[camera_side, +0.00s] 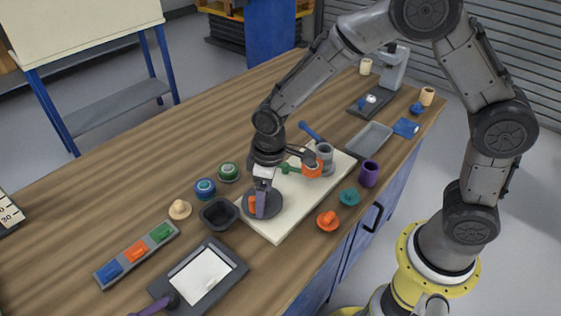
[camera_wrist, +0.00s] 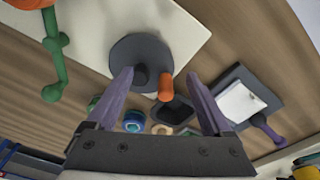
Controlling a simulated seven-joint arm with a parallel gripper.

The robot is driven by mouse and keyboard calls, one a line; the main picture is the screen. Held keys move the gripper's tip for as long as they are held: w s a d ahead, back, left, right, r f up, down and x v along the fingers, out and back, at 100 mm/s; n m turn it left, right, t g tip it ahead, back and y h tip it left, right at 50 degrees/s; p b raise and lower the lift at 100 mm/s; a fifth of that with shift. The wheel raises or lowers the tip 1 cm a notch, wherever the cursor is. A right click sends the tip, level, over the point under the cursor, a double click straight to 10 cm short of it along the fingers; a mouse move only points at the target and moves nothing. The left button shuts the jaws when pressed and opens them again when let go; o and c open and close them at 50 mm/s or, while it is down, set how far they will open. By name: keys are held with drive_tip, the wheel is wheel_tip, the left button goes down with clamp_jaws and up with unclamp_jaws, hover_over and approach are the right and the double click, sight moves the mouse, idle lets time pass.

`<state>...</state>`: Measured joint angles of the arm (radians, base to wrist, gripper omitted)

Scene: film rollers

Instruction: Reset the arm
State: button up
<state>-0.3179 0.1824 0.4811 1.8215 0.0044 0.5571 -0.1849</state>
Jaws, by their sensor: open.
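My gripper (camera_side: 262,200) is open, with its purple fingers just over a dark grey round disc (camera_side: 272,208) at the near left part of the cream board (camera_side: 277,229). In the wrist view my fingertips (camera_wrist: 159,76) are spread apart, with the disc (camera_wrist: 128,50) and an orange peg (camera_wrist: 165,88) showing between them. Nothing is clearly held. I cannot tell whether a finger touches the peg. The orange roller (camera_side: 312,169) with a green crank (camera_side: 287,169) stands farther along the board, beside a grey cylinder (camera_side: 325,150); the crank also shows in the wrist view (camera_wrist: 54,60).
A black bowl (camera_side: 219,214), blue and green round pieces, and a tan knob (camera_side: 179,209) lie left of the board. A framed white pad (camera_side: 200,275) and a colored-block tray (camera_side: 136,252) are nearer. Orange and teal knobs and a purple cup (camera_side: 369,174) stand right.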

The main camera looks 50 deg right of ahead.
drive_tip(key=s+d+r+m+t, duration=0.15)
drive_tip(key=d+r, duration=0.25)
drive_tip(key=r, duration=0.4)
drive_tip(key=s+d+r+m+t, duration=0.1)
drive_tip(key=s+d+r+t, duration=0.2)
drive_tip(key=r, duration=0.6)
drive_tip(key=s+d+r+m, duration=0.1)
drive_tip(key=s+d, duration=0.1)
drive_tip(key=s, duration=0.6)
drive_tip(key=s+d+r+m, duration=0.1)
drive_tip(key=s+d+m, duration=0.1)
drive_tip(key=s, duration=0.6)
drive_tip(key=shift+s+d+r, duration=0.2)
drive_tip(key=shift+d, duration=0.45)
drive_tip(key=shift+c, duration=0.2)
